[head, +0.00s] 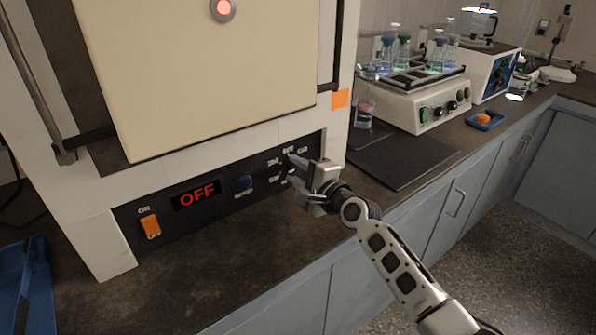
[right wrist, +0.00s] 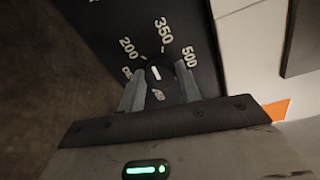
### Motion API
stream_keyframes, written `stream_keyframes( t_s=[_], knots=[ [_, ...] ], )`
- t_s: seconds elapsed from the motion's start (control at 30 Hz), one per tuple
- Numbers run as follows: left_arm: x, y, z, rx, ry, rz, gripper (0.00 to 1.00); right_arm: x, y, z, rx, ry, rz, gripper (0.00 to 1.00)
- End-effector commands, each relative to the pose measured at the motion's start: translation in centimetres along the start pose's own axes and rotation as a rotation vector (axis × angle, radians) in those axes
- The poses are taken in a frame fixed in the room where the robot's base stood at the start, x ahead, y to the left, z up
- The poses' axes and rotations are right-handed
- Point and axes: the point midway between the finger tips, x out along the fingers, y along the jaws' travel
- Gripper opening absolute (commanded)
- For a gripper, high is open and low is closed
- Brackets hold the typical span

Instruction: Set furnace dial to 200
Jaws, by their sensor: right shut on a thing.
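The furnace (head: 85,205) has a black control panel along its bottom, with a display (head: 197,194) reading OFF. The round black dial (right wrist: 157,74) shows in the right wrist view with a short white mark on its face. The labels 200, 350 and 500 lie around it. The mark stands nearly upright in that view; which label it points to I cannot tell for sure. My right gripper (head: 297,177) is at the panel's right end, its two fingers (right wrist: 160,88) on either side of the dial and shut on it. In the head view the gripper mostly hides the dial. My left gripper is out of view.
A shaker with flasks (head: 425,108) stands on the counter to the right, behind a dark mat (head: 405,160). A blue tray (head: 22,285) lies at left.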

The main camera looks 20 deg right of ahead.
Motion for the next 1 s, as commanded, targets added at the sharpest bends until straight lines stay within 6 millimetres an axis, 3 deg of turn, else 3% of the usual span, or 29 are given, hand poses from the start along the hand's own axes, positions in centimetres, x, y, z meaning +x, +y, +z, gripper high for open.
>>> stream_keyframes(
  t_s=[0.5,1.0],
  knots=[
    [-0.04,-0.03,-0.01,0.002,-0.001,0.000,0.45,-0.04,0.35,0.02,-0.434,0.032,-0.001,0.11],
    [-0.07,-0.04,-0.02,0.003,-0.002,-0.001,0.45,-0.03,0.44,0.03,-0.597,0.044,-0.002,0.11]
  ],
)
